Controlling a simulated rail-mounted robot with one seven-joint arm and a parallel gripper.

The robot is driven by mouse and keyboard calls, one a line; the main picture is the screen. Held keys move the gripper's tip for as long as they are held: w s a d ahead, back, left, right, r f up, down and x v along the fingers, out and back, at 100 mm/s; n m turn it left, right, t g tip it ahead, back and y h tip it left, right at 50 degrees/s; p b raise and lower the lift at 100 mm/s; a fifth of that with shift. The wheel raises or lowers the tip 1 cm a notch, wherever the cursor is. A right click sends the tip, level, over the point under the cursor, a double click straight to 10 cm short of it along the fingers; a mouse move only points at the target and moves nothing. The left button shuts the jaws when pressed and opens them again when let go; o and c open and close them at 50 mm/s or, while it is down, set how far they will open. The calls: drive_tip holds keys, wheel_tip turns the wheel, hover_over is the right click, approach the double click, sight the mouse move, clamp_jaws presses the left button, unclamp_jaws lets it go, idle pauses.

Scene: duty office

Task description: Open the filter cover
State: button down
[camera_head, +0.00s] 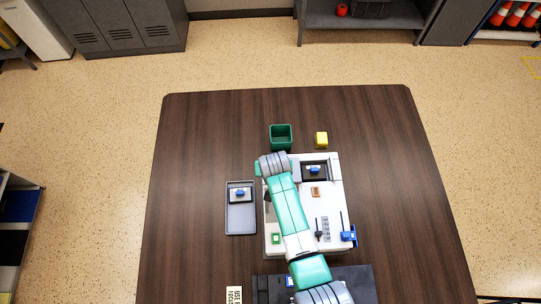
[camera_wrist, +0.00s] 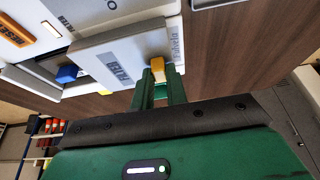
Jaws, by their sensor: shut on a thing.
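The filter cover (camera_wrist: 125,52) is a pale grey plate with a "FILTER" label, in the wrist view. In the head view the white machine (camera_head: 336,205) stands on the table, and my arm hides the gripper and the cover.
A grey tray (camera_head: 240,222) lies left of the machine on the brown table (camera_head: 200,150). A green bin (camera_head: 281,131) and a yellow block (camera_head: 321,138) stand behind it. A dark mat (camera_head: 360,285) lies in front. The table's far left is clear.

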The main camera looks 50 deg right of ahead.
drive_tip(key=shift+w+a, duration=0.1)
drive_tip(key=shift+w, duration=0.1)
drive_tip(key=c, duration=1.4)
unclamp_jaws()
drive_tip(key=shift+s+r, duration=0.1)
drive_tip(key=p+v, duration=0.1)
drive_tip(key=v, duration=0.6)
drive_tip(key=shift+r+p, duration=0.3)
